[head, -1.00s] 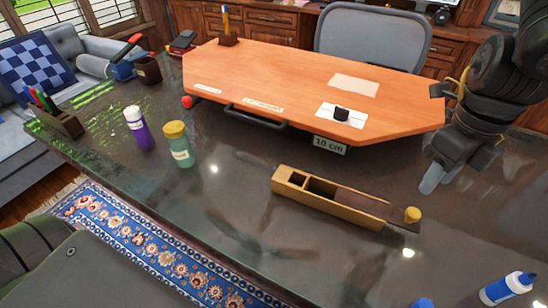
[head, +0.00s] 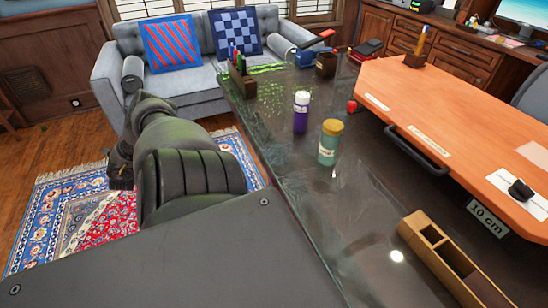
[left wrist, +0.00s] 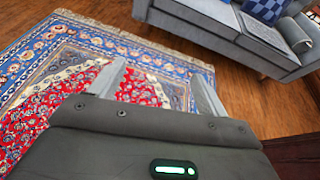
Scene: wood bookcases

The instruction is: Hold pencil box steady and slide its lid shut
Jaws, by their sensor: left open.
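The wooden pencil box (head: 446,259) lies on the dark table at the lower right of the head view. My left gripper (left wrist: 155,88) is open and empty in the left wrist view, above the rug and well away from the box. In the head view my left arm is bent at the left, off the table. My right gripper is out of view.
A green jar (head: 329,145) and a purple bottle (head: 301,115) stand on the table (head: 305,205) beyond the box. An orange raised board (head: 450,120) with a dark handle lies to the right. A grey sofa (head: 190,75) stands behind the patterned rug (head: 50,220).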

